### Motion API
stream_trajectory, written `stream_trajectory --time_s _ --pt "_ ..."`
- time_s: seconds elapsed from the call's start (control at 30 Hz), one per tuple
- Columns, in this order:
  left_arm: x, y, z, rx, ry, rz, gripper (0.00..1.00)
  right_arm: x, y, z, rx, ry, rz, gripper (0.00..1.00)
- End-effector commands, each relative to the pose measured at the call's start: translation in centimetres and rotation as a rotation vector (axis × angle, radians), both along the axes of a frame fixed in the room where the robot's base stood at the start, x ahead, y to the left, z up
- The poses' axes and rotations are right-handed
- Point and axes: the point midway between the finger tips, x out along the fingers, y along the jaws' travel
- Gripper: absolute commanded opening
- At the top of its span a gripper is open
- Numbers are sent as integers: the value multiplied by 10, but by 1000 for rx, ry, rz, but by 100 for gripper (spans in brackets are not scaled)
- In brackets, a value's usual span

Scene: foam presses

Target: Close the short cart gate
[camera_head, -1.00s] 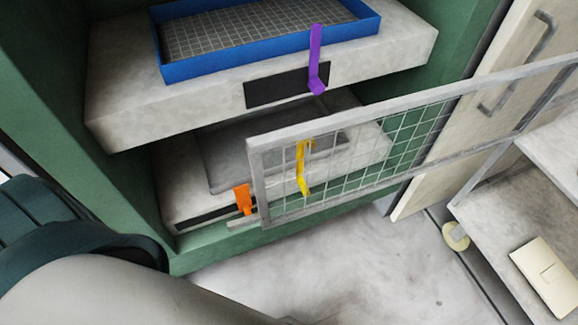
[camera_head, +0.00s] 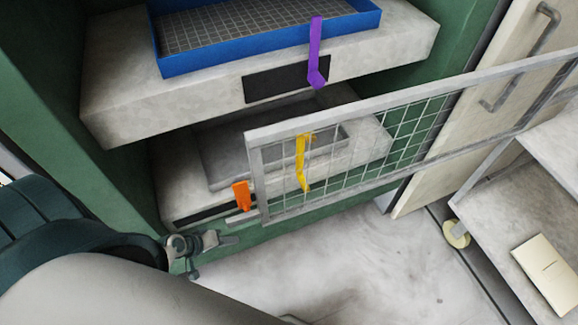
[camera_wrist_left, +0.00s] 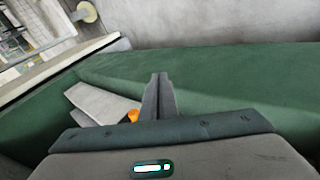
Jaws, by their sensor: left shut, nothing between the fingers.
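The short cart gate (camera_head: 254,175) is a grey-framed wire mesh panel. It stands swung out from the cart (camera_head: 515,170) at the right and reaches across the front of the lower press shelf. My left gripper (camera_head: 232,240) is shut and empty, just below and left of the gate's free end; I cannot tell whether it touches the gate. In the left wrist view the shut fingers (camera_wrist_left: 158,82) point over the green press frame. My right gripper is not in view.
The green press frame (camera_head: 130,185) holds a blue tray (camera_head: 270,47) on its upper shelf. A pale box (camera_head: 548,265) lies on the cart. The floor (camera_head: 350,260) below the gate is clear.

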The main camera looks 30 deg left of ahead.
Motion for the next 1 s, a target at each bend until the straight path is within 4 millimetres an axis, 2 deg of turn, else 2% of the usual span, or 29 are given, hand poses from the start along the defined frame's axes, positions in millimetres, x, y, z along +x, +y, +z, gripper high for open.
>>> stream_trajectory --time_s 0.03,0.07,0.1,0.17,0.2,0.27,0.3,0.4,0.5,0.6,0.7,0.8,1.0 --pt "20 0 37 -69 -55 8 0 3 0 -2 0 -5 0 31" --pt "30 -2 60 -115 -85 12 0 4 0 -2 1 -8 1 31" --pt "42 -6 91 -178 -124 10 0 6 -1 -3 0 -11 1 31" --pt "56 -14 140 -273 -182 -7 0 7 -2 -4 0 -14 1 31" --pt "63 -21 174 -336 -218 -24 0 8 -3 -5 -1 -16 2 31" --pt "69 -33 222 -427 -265 -59 0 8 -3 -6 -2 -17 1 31" --pt "70 -42 253 -484 -293 -87 0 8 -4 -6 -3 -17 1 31" --pt "65 -62 320 -606 -344 -162 0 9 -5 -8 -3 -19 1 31" --pt "54 -79 372 -701 -378 -235 0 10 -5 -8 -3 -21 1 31" --pt "44 -91 407 -768 -394 -288 0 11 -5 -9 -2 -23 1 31" --pt "37 -98 425 -804 -401 -319 0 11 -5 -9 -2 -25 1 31" --pt "34 -100 432 -816 -403 -330 0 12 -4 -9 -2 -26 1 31" --pt "35 -100 431 -816 -404 -328 0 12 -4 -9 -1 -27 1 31"
